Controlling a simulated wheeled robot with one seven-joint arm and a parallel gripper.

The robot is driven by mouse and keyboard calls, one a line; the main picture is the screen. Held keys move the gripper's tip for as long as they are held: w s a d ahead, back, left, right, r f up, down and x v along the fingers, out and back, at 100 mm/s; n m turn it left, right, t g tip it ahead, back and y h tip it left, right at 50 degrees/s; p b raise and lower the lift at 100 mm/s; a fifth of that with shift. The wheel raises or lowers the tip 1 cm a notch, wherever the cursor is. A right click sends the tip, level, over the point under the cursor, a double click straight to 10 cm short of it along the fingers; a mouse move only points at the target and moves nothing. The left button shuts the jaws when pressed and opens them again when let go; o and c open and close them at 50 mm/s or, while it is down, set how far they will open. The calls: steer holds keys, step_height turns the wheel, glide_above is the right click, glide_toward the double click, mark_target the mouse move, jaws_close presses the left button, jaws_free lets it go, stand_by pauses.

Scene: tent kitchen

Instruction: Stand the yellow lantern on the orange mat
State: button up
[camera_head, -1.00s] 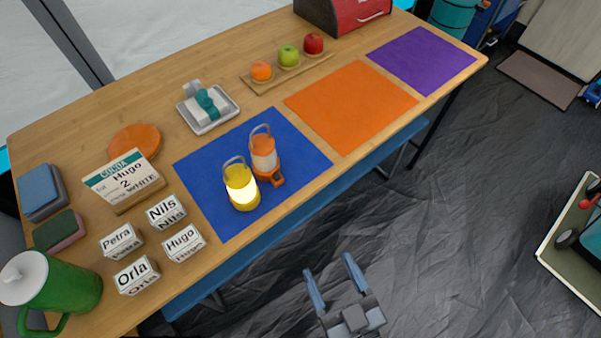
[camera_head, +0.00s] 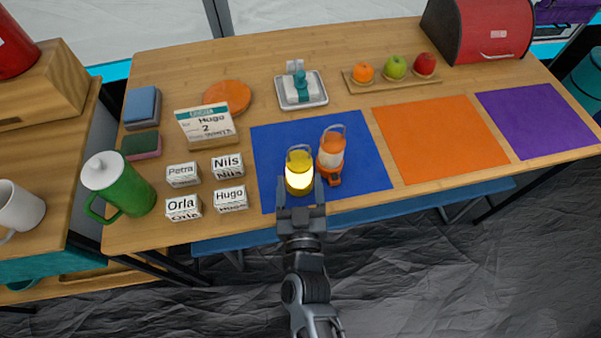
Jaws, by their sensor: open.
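The yellow lantern (camera_head: 299,172) stands lit and upright on the blue mat (camera_head: 268,146). An orange lantern (camera_head: 331,150) stands close to its right on the same mat. The orange mat (camera_head: 440,138) lies flat and bare to the right of the blue mat. My gripper (camera_head: 300,192) is open at the front edge of the blue mat, with its fingers at the lower part of the yellow lantern, one towards each side. I cannot tell whether they touch it.
A purple mat (camera_head: 537,120) lies bare at the right. A fruit board (camera_head: 378,85) and a butter dish (camera_head: 302,104) stand behind the mats. Name blocks (camera_head: 230,199), a sign (camera_head: 206,125) and a green jug (camera_head: 127,190) are at the left.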

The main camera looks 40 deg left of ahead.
steer(key=shift+x, duration=1.9)
steer(key=shift+c, duration=0.4)
